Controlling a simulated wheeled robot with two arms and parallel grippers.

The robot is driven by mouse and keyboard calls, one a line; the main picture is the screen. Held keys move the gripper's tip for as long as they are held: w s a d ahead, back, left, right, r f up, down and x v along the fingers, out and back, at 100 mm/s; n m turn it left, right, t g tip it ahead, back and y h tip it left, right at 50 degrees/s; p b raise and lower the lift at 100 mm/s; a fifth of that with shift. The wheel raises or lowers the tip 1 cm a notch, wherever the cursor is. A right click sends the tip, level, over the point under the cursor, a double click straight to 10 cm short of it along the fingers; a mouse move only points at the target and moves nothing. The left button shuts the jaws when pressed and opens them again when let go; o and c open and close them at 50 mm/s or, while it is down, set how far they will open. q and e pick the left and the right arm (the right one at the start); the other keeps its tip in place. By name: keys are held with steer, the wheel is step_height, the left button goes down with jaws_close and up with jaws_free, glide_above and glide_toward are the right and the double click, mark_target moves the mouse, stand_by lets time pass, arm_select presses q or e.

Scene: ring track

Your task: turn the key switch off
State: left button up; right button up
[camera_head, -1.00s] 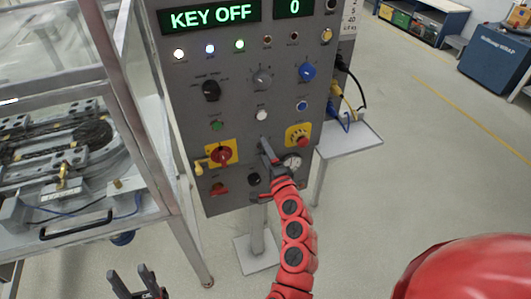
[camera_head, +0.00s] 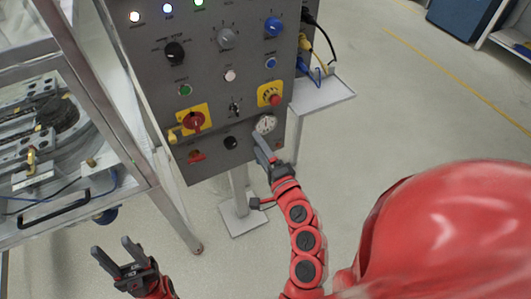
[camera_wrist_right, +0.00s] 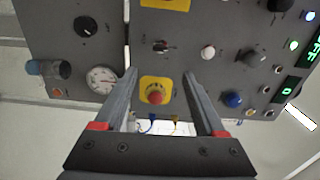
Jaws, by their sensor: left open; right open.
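The key switch (camera_head: 235,105) is a small metal switch on the grey control panel (camera_head: 210,145), left of the yellow-backed red mushroom button (camera_head: 272,97). In the right wrist view the key switch (camera_wrist_right: 160,47) shows clear of the fingers, beyond the tips. My right gripper (camera_head: 262,142) is open and empty, in front of the panel's lower part, below the key switch and near the gauge. In the right wrist view the mushroom button (camera_wrist_right: 155,93) appears between the fingers (camera_wrist_right: 158,78). My left gripper (camera_head: 112,249) is open and empty, low at the left, away from the panel.
A round gauge (camera_head: 265,123) and a black knob (camera_head: 230,142) sit low on the panel. A red rotary handle (camera_head: 193,120) on yellow is at left. A small shelf (camera_head: 318,95) with cables juts out at right. A metal-framed track enclosure (camera_head: 130,130) stands left.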

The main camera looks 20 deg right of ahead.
steer(key=shift+s+p, duration=0.5)
steer(key=shift+s, duration=1.2)
steer(key=shift+d, duration=0.1)
